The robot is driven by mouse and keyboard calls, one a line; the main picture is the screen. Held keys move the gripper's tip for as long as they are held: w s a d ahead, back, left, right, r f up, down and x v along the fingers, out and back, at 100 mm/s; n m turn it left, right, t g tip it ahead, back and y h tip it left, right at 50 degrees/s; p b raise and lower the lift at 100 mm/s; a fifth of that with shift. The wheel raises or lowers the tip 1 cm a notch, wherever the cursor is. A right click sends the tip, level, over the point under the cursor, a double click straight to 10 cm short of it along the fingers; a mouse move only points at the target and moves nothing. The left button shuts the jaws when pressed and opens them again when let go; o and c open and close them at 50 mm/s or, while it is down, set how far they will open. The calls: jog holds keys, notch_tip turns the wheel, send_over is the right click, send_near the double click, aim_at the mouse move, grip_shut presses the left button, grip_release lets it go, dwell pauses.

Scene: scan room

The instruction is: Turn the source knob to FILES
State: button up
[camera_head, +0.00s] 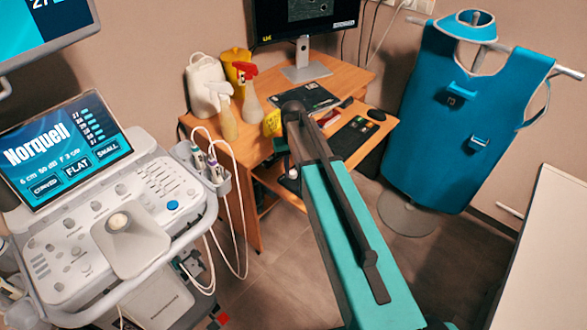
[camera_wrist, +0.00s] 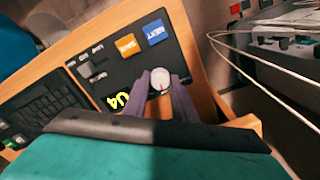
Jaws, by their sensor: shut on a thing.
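A dark control panel (camera_wrist: 118,68) is set in an orange wooden shelf in the wrist view. A round whitish knob (camera_wrist: 160,78), which looks like the source knob, stands on it. My gripper (camera_wrist: 160,82) has one purple-grey finger on each side of the knob and is shut on it. The knob's setting and the word FILES cannot be read. A yellow-green display reading "U4" (camera_wrist: 117,101) lies left of the knob. In the head view my arm covers part of the desk, and my fingers and the knob cannot be made out.
A blue NEXT button (camera_wrist: 155,33), an orange button (camera_wrist: 127,46) and a small slider (camera_wrist: 90,69) lie close to the knob. A keyboard (camera_wrist: 45,107) is beside the panel. Spray bottles (camera_head: 251,104) and a monitor (camera_head: 302,22) stand on the desk (camera_head: 246,150). An ultrasound console (camera_head: 70,262) stands at left.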

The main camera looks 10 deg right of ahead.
aim_at(293, 172)
jog(key=m, duration=0.4)
jog(key=shift+m, duration=1.9)
jog(key=o, duration=1)
jog(key=shift+o, duration=0.2)
jog(key=shift+r, duration=0.15)
notch_tip(293, 172, up, 14)
jog(key=b, duration=0.1)
jog(key=shift+f, duration=0.2)
jog(key=shift+f, duration=0.1)
